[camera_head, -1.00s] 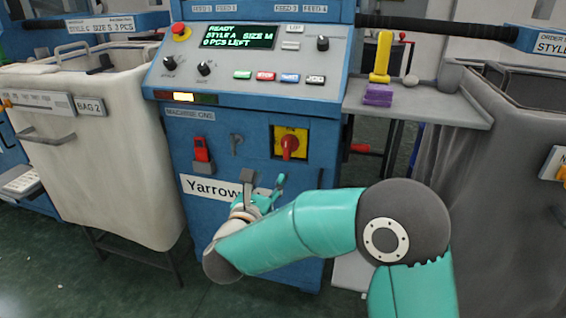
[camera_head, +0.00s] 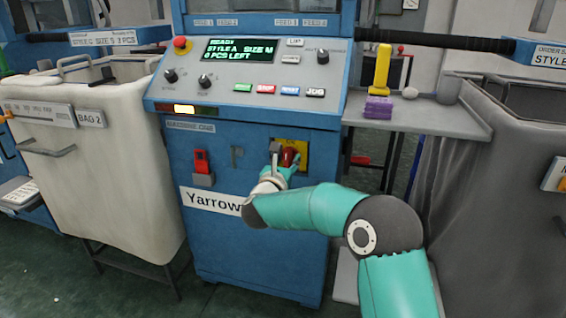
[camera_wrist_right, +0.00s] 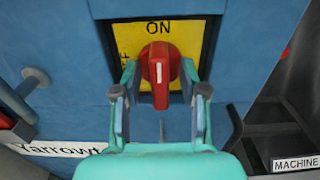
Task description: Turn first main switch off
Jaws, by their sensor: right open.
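The main switch is a red rotary knob (camera_wrist_right: 160,70) on a yellow plate (camera_wrist_right: 205,28) on the blue machine front. In the right wrist view its white mark points up toward the word ON. In the head view the knob (camera_head: 290,156) is partly covered by my right gripper (camera_head: 284,164). In the right wrist view my right gripper (camera_wrist_right: 160,85) is open, with one finger on each side of the knob's lower part. I cannot tell whether the fingers touch it. My left gripper is not in view.
A red switch or lock (camera_head: 202,162) sits left of the main switch on the same panel. The control panel above has an emergency button (camera_head: 181,43) and a lit display (camera_head: 240,49). A cloth bag (camera_head: 110,170) stands left; a grey shelf (camera_head: 430,118) juts out right.

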